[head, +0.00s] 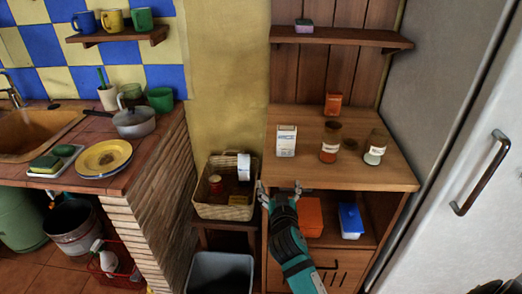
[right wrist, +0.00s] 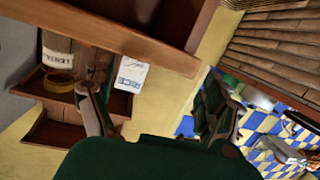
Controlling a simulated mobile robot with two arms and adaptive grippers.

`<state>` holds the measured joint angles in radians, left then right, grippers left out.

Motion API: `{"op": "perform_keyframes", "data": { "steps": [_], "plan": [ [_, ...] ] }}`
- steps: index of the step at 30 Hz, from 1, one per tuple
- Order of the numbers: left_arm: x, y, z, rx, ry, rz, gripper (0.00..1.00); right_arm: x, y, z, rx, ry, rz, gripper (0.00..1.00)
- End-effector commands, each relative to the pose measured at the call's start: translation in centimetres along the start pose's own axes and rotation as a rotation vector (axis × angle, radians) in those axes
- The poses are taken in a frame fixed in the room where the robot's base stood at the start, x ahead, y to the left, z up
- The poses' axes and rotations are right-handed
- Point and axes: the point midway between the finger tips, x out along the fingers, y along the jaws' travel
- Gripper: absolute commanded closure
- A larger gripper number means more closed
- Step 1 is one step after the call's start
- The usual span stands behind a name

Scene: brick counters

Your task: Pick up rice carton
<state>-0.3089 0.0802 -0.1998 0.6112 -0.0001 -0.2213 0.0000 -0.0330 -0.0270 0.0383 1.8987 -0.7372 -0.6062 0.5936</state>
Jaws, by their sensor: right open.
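A small white carton (head: 286,140) with faint print stands upright on the wooden cabinet top, toward its left front; it is probably the rice carton, but its label is too small to read in the head view. A white carton with blue print (right wrist: 131,74) also shows in the right wrist view, beyond and between the fingers. My right gripper (head: 281,187) is open and empty at the cabinet's front edge, below and in front of the carton, not touching it. Its open fingers (right wrist: 160,108) frame the lower part of the wrist view. My left gripper is out of view.
On the cabinet top (head: 300,116) stand a red-brown jar (head: 330,148), a pale jar (head: 375,150) and an orange box (head: 333,104). Below are an orange box (head: 311,217) and a blue one (head: 350,220). A wicker basket (head: 222,211) stands left; a fridge (head: 480,150) bounds the right.

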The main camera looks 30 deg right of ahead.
Motion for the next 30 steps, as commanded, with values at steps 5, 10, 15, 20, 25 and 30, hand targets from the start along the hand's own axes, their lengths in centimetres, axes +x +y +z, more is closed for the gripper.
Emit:
{"op": "perform_keyframes", "data": {
  "steps": [5,10,15,20,25,30],
  "plan": [
    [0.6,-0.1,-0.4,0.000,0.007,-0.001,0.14,-1.4,3.3,-7.0,0.082,0.139,0.091,0.13],
    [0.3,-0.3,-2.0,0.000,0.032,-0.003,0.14,-0.9,4.3,-9.0,0.102,0.175,0.116,0.13],
    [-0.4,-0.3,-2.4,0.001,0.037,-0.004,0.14,2.5,4.8,-9.8,0.099,0.176,0.116,0.13],
    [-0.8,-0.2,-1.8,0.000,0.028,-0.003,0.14,6.0,5.2,-10.3,0.100,0.174,0.116,0.13],
    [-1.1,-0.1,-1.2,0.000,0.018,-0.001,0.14,8.8,5.4,-10.6,0.101,0.172,0.114,0.13],
    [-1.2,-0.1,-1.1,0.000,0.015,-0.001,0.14,10.0,5.5,-10.7,0.102,0.172,0.113,0.13]
  ]
}}
